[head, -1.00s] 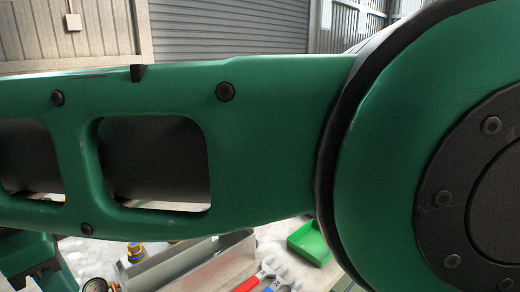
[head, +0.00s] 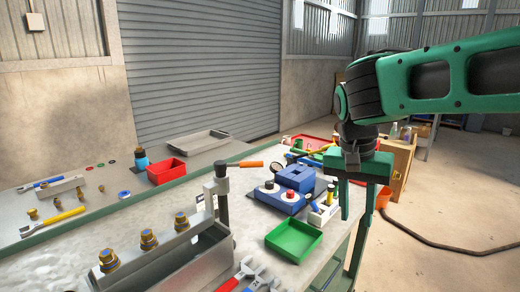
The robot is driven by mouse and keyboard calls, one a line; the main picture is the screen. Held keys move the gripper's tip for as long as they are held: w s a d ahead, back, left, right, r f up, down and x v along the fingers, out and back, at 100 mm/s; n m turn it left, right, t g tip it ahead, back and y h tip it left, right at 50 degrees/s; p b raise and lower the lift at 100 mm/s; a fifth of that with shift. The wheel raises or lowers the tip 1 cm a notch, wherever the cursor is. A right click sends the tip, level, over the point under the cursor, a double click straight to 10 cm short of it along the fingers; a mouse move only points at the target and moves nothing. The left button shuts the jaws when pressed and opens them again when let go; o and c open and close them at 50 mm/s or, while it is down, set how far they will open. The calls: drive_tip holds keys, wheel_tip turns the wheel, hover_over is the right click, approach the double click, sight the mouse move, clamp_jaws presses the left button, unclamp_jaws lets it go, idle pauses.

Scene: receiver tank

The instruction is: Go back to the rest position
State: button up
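My gripper (head: 358,205) hangs down past the right edge of the workbench (head: 170,212), below my green and black arm at the right. Its two green fingers are apart, with nothing visible between them. It is to the right of a blue block-like fixture (head: 297,184) and clear of the green tray (head: 294,240) on the bench.
A grey metal trough (head: 190,262) with brass fittings (head: 149,239) stands at the front of the bench. Red-handled wrenches (head: 236,276) lie beside it. A red bin (head: 166,171) and grey tray (head: 195,143) are farther back.

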drive_tip(key=s+d+f, duration=0.4)
drive_tip(key=s+d, duration=0.6)
drive_tip(key=d, duration=0.5)
drive_tip(key=s+d+f+y, duration=0.1)
drive_tip(key=s+d+f, duration=0.1)
drive_tip(key=s, duration=0.4)
drive_tip(key=s+d+f+y, duration=0.1)
drive_tip(key=s+d+f, duration=0.1)
drive_tip(key=s, duration=0.3)
drive_tip(key=shift+s+d+f+n+g, duration=0.15)
drive_tip(key=shift+s+f+n+g, duration=0.2)
drive_tip(key=shift+f, duration=0.5)
